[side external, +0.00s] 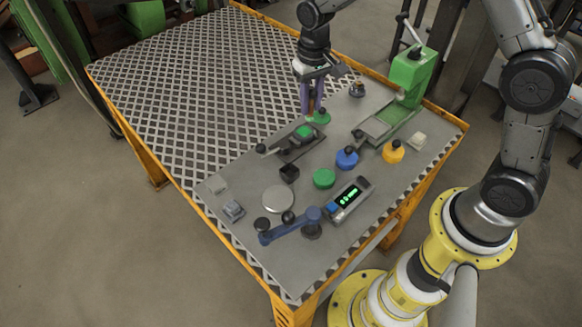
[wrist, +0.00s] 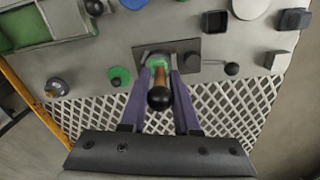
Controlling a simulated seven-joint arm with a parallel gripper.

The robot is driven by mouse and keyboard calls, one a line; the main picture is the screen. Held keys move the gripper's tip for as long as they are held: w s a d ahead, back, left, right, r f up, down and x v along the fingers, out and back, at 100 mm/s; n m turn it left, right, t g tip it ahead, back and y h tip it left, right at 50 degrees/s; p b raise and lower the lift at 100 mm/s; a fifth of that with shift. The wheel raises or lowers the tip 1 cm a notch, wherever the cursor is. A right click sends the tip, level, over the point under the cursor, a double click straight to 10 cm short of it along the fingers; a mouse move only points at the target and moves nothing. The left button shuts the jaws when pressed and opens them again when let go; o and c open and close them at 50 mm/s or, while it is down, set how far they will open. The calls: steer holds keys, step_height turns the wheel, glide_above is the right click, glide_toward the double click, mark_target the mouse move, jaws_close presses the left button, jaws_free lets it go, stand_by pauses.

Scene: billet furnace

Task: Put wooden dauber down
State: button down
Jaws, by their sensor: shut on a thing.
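My gripper (side external: 311,108) points down over the grey work plate, its two purple fingers shut on the wooden dauber. In the wrist view the dauber (wrist: 161,80) shows a brown wooden shaft with a black ball end toward the camera, between the fingers (wrist: 159,62). In the side view the dauber is mostly hidden by the fingers. A dark plate fixture (side external: 291,142) with a green round top (side external: 304,131) is close by; it lies beyond the fingertips in the wrist view (wrist: 190,48). I cannot tell whether the dauber's lower end touches anything.
A green disc (side external: 320,117) lies near the fingertips. A green lever press (side external: 413,75), blue knob (side external: 346,158), orange knob (side external: 393,151), green-display device (side external: 348,198) and blue arm tool (side external: 289,226) stand on the plate. The perforated tabletop (side external: 200,75) at left is clear.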

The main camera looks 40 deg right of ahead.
steer(key=s+a+r+m, duration=0.1)
steer(key=s+a+r, duration=0.15)
steer(key=s, duration=0.65)
steer(key=s+a+r, duration=0.1)
steer(key=s+a, duration=0.2)
steer(key=s, duration=0.5)
glide_above(290, 176)
step_height(290, 176, down, 9)
steer(key=shift+s+f, duration=0.1)
steer(key=shift+f, duration=0.05)
steer(key=shift+a+f, duration=0.1)
steer(key=shift+f, duration=1.6)
steer(key=shift+f, duration=0.15)
steer(key=c, duration=0.6)
jaws_free()
steer(key=shift+c, duration=0.2)
